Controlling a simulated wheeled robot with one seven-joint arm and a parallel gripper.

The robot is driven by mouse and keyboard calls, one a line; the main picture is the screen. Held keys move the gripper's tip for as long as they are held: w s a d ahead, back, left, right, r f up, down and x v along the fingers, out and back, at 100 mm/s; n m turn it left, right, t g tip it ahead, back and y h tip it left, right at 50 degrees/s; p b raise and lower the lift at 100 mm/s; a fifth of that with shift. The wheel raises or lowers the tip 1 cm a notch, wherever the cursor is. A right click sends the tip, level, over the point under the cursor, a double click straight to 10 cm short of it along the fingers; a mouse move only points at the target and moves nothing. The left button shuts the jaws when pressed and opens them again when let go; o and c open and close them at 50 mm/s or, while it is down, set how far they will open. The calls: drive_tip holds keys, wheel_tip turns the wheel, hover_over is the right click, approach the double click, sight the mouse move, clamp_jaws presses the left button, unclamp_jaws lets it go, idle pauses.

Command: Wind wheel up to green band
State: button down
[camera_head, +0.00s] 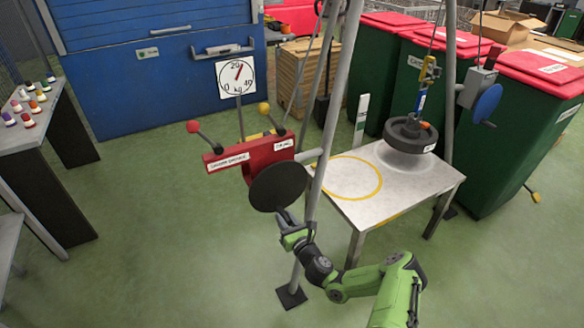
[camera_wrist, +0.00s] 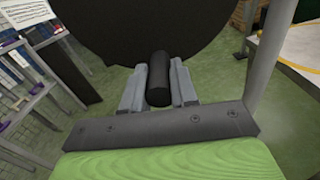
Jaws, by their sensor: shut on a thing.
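A black round wheel (camera_head: 277,187) sits on the front of a red box (camera_head: 250,156) fixed to a grey frame leg. My gripper (camera_head: 287,224) is at the wheel's lower edge. In the wrist view, its jaws are shut on the wheel's black handle (camera_wrist: 159,80), with the wheel disc (camera_wrist: 150,25) behind it. A dark round weight (camera_head: 408,136) hangs below a yellow and blue hook (camera_head: 427,78) at the right of the white table; I cannot tell if it touches the top. A white upright strip (camera_head: 361,124) with a green part stands behind the table.
The white table (camera_head: 398,190) has a yellow circle and a bare left half. A dial (camera_head: 236,77) stands behind the red box. A blue handwheel (camera_head: 487,104) is on the right leg. Red-lidded green bins (camera_head: 530,115) stand behind.

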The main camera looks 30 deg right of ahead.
sight(257, 207)
drive_tip(key=a+m, duration=0.3)
drive_tip(key=shift+a+r+p, duration=0.15)
drive_tip(key=shift+r+p, duration=0.05)
drive_tip(key=shift+p, duration=0.1)
drive_tip(key=shift+a+r+m+p, duration=0.4)
drive_tip(key=shift+a+m, duration=0.2)
drive_tip(key=shift+m, duration=0.35)
drive_tip(key=shift+a+r+m+p, duration=0.25)
drive_tip(key=shift+a+r+m, duration=0.3)
drive_tip(key=shift+m, duration=0.4)
drive_tip(key=shift+a+r+m+p, duration=0.4)
drive_tip(key=shift+r+m, duration=0.2)
drive_tip(key=shift+m, duration=0.3)
drive_tip(key=shift+a+r+m+p, duration=0.4)
drive_tip(key=shift+r+m, duration=0.15)
drive_tip(key=shift+m, duration=0.35)
